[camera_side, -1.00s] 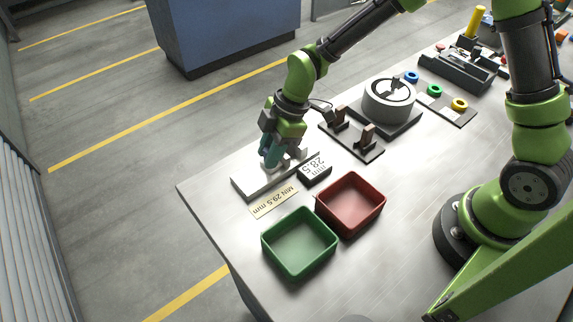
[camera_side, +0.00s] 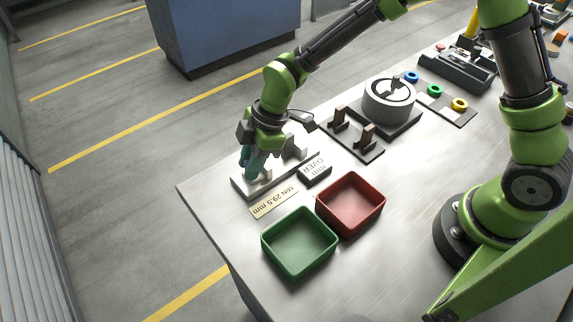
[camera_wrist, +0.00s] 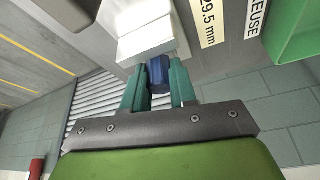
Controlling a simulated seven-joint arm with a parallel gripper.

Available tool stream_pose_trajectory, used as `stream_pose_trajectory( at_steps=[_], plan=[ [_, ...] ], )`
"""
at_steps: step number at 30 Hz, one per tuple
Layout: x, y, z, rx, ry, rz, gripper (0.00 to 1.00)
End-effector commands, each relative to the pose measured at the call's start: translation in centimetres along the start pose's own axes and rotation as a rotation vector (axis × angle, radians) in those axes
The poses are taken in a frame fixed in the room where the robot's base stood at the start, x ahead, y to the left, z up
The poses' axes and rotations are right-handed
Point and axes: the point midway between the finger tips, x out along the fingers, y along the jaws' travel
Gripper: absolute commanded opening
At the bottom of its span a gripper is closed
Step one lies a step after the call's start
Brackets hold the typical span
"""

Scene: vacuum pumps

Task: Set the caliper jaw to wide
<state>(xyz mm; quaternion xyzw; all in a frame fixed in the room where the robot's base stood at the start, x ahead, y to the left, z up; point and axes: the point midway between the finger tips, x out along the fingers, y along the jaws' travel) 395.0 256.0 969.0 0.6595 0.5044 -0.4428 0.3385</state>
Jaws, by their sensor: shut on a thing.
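The caliper is a pale metal base (camera_side: 240,188) near the table's far left edge. A jaw post (camera_side: 296,148) stands toward its right end. Its black and white display (camera_side: 315,171) reads OVER mm. My gripper (camera_side: 254,171) is low over the left part of the base. In the wrist view, my teal fingers (camera_wrist: 158,86) are shut on a blue knob (camera_wrist: 158,72), which sits against a pale block (camera_wrist: 150,38) of the caliper. In the side view, my fingers largely hide the knob and the sliding jaw.
A MIN 29.5 mm label (camera_side: 273,202) lies in front of the caliper. A green tray (camera_side: 300,268) and a red tray (camera_side: 372,228) stand nearer. Dark brackets (camera_side: 366,138) and a round pump body (camera_side: 388,103) are to the right. The table front is largely clear.

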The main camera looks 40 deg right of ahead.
Motion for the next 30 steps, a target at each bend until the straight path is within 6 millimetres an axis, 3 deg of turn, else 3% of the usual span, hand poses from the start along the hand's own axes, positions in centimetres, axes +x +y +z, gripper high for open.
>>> stream_pose_trajectory(
  at_steps=[1, 2, 4, 13, 17, 30],
  plan=[
    [0.2, -0.2, -0.3, -0.004, 0.007, -0.002, 0.00],
    [0.2, -0.2, -0.4, -0.005, 0.007, -0.002, 0.30],
    [0.2, -0.2, -0.4, -0.005, 0.007, -0.002, 0.37],
    [-0.1, -0.1, -0.3, -0.004, 0.006, -0.001, 0.37],
    [-1.3, 0.0, -0.3, -0.003, 0.007, 0.002, 0.37],
    [-11.6, 0.0, -0.2, -0.004, 0.007, 0.007, 0.37]
  ],
)
